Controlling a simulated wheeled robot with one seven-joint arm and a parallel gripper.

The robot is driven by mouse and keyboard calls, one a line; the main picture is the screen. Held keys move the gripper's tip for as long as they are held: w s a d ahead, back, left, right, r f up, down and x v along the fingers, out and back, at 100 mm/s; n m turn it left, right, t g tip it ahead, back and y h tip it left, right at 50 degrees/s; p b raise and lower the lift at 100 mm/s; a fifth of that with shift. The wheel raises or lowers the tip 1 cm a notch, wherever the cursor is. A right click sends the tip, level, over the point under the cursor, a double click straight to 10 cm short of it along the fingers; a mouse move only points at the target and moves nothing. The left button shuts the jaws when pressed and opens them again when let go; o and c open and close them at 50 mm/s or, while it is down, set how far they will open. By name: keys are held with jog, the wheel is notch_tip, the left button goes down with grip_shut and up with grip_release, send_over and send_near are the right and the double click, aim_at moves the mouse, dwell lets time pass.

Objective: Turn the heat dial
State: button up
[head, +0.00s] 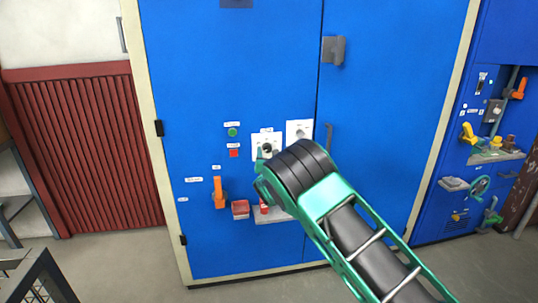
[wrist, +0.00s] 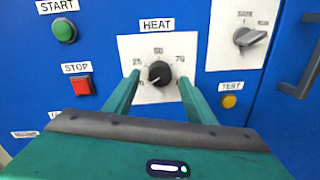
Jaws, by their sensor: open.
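The heat dial (wrist: 160,73) is a black round knob on a white plate marked HEAT, with scale numbers 25, 50 and 75 around it. In the wrist view it sits between the two green fingers of my gripper (wrist: 158,82), which are apart on its left and right. I cannot tell how near the fingertips are to the panel. In the head view the white HEAT plate (head: 263,139) shows on the blue cabinet just above my gripper (head: 259,172), and my arm partly hides this area.
Left of the dial are a green START button (wrist: 64,31) and a red STOP button (wrist: 81,86). To its right are a grey selector knob (wrist: 250,37) and a yellow TEST button (wrist: 229,101). An orange handle (head: 219,193) and a small shelf (head: 270,216) are lower on the cabinet.

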jog(key=shift+x, duration=0.8)
jog(key=c, duration=1)
jog(key=shift+c, duration=0.2)
